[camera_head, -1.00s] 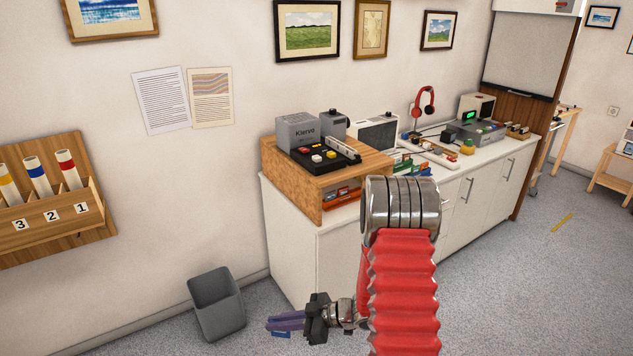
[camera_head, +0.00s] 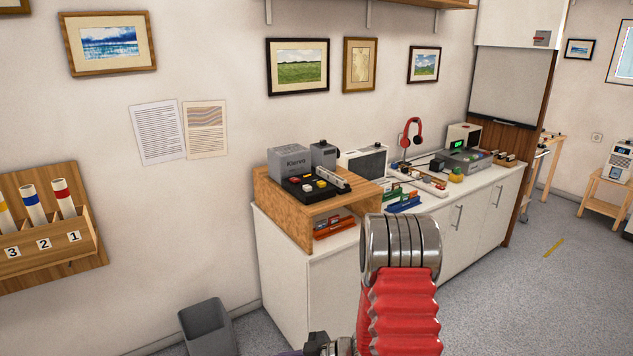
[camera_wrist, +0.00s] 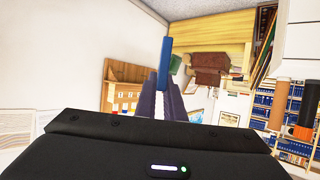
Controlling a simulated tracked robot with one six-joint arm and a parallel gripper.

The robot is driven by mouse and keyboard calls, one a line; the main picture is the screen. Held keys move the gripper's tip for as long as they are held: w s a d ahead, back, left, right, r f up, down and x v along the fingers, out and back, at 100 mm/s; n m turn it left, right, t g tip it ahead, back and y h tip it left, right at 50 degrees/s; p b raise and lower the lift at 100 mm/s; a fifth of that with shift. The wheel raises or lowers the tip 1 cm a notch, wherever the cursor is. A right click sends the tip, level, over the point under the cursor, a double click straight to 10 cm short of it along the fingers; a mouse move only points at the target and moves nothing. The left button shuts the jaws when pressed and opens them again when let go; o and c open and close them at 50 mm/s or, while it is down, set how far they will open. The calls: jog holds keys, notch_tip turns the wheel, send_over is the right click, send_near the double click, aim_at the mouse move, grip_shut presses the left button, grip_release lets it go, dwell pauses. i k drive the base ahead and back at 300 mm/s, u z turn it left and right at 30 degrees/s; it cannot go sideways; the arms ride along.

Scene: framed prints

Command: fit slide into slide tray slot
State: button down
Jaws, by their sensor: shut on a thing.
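My gripper (camera_wrist: 167,82) has purple fingers, shut on a thin blue slide (camera_wrist: 166,58) that stands up between the fingertips in the wrist view. A grey projector-like box marked Kiervo (camera_head: 289,160) stands on a wooden riser at the left end of the white counter. In front of it is a black unit with coloured buttons (camera_head: 307,189) and a grey elongated part (camera_head: 333,178), possibly the slide tray. Its slots are too small to make out.
The wooden riser (camera_head: 280,218) has coloured racks under it. The white counter (camera_head: 488,191) runs right, with headphones (camera_head: 411,134) and small devices. A grey bin (camera_head: 208,325) stands on the floor. A wall rack (camera_head: 50,238) holds tubes at left.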

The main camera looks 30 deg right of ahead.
aim_at(322, 174)
jog(key=z, duration=0.1)
jog(key=i, duration=0.95)
jog(key=u, duration=0.1)
